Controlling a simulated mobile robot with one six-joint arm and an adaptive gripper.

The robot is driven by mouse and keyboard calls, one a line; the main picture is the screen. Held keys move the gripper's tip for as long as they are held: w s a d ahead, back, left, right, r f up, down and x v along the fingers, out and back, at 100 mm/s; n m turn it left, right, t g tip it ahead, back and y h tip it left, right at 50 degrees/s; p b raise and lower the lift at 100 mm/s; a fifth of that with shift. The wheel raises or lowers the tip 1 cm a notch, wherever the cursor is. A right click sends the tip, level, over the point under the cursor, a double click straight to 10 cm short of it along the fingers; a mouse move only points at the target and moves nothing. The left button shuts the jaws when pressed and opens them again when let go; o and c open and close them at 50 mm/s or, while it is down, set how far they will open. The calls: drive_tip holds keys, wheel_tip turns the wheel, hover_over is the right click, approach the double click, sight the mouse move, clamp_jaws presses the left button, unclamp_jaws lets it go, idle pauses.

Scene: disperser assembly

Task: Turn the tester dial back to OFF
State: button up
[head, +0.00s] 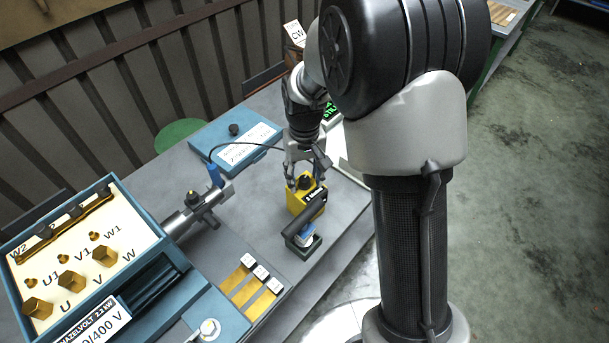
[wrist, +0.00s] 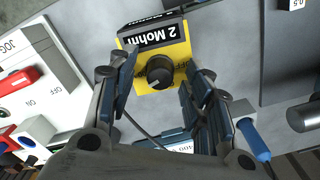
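The yellow tester (head: 303,197) stands on the grey table below my gripper in the head view. In the wrist view the tester (wrist: 178,55) shows a dark display reading "2 Mohm" and a black dial (wrist: 160,72) with a pale pointer mark. OFF is printed on the face beside the dial. My gripper (wrist: 156,82) is open, with its fingers on either side of the dial and a visible gap to it. In the head view my gripper (head: 305,172) hides part of the tester top.
A blue terminal box (head: 190,270) with brass posts stands at the left. A blue lid or plate (head: 245,150) lies behind the tester. A black-handled item (head: 303,222) is close in front. Several brass strips (head: 245,285) lie nearby. A switch panel (wrist: 45,85) with red and black controls shows in the wrist view.

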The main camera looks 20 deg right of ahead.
drive_tip(key=c, duration=1)
drive_tip(key=n+p, duration=0.2)
drive_tip(key=n, duration=0.2)
drive_tip(key=shift+r, duration=0.1)
clamp_jaws()
drive_tip(key=n+p, duration=0.1)
drive_tip(key=n, duration=0.4)
drive_tip(key=o, duration=1.1)
unclamp_jaws()
drive_tip(key=shift+c, duration=0.2)
